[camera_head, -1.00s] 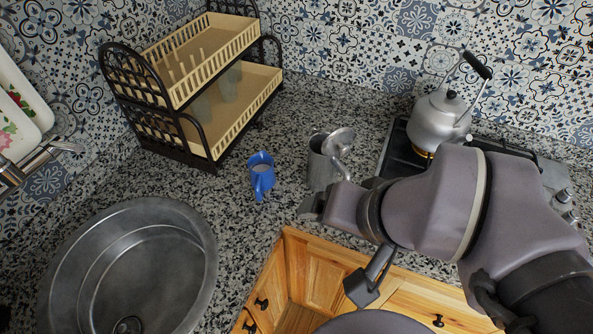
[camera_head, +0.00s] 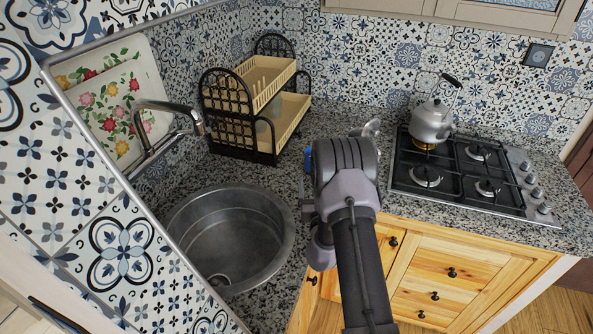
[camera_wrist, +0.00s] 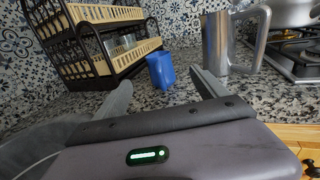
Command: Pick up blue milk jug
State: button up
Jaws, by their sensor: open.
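The blue milk jug (camera_wrist: 161,70) stands upright on the granite counter in the wrist view, ahead of my gripper and between the lines of its two fingers. In the head view only a small part of the blue jug (camera_head: 308,158) shows, as my arm hides the rest. My gripper (camera_wrist: 160,92) is open and empty, with its fingers apart and pointing toward the jug. In the head view my wrist covers the fingers.
A metal pitcher (camera_wrist: 219,45) stands just right of the jug, close to my right finger. A dish rack (camera_head: 262,112) stands behind left. A sink (camera_head: 232,235) lies at the left front. A kettle (camera_head: 431,122) sits on the stove (camera_head: 455,170) at the right.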

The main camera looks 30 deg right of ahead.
jog(key=b+x, duration=0.4)
jog(key=x, duration=1.2)
jog(key=shift+a+f, duration=0.15)
jog(key=shift+a, duration=0.1)
grip_shut()
jog(key=s+r+p, duration=0.2)
jog(key=s+p, duration=0.1)
jog(key=s, duration=0.5)
jog(key=s+r+p, duration=0.3)
jog(key=s, duration=0.5)
jog(key=shift+a+r, duration=0.1)
